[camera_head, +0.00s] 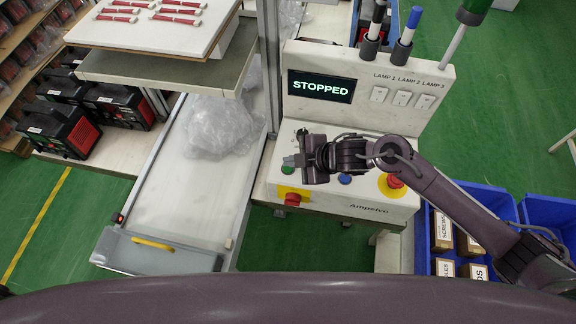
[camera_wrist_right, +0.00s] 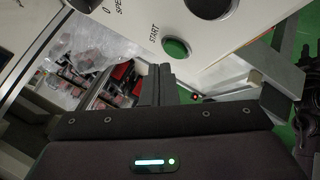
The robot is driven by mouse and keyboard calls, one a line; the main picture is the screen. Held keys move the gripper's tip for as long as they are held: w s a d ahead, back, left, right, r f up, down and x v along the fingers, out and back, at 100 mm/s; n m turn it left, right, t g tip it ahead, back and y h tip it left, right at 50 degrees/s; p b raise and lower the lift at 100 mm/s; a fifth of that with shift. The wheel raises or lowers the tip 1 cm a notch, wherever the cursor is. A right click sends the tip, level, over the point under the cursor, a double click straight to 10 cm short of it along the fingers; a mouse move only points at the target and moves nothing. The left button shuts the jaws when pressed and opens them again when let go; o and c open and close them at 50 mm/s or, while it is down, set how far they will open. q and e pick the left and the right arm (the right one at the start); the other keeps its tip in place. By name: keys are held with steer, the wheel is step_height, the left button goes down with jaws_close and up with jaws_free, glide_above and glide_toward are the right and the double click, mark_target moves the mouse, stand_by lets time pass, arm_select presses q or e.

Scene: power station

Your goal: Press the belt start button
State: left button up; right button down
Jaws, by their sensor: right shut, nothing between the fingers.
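The green start button (camera_head: 287,170) is on the sloped white control panel (camera_head: 370,205), at its left side. In the right wrist view the green button (camera_wrist_right: 176,49) shows beside the label START. My right gripper (camera_head: 290,160) is shut and empty, over the panel's left part, with its fingertips close to the green button. In the wrist view its shut fingers (camera_wrist_right: 158,72) end just below and left of the button, with the whole button face visible. I cannot tell the exact gap. The display (camera_head: 320,86) reads STOPPED. My left gripper is not in view.
A red-and-yellow switch (camera_head: 293,196), a blue button (camera_head: 345,179) and a red emergency stop (camera_head: 395,182) share the panel. The conveyor (camera_head: 180,190) with clear plastic wrap (camera_head: 222,122) lies to the left. Blue bins (camera_head: 480,200) stand at the right.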

mark_target(292, 169)
steer(key=shift+f, duration=0.1)
stand_by(0.4)
steer(key=shift+f, duration=0.3)
steer(key=shift+f+b, duration=0.45)
steer(key=shift+b, duration=0.1)
stand_by(0.6)
steer(key=shift+r, duration=0.15)
steer(key=shift+r+p, duration=0.7)
steer(key=shift+p, duration=0.1)
steer(key=shift+r, duration=0.1)
step_height(292, 169, up, 5)
steer(key=p, duration=0.4)
steer(key=shift+p, duration=0.35)
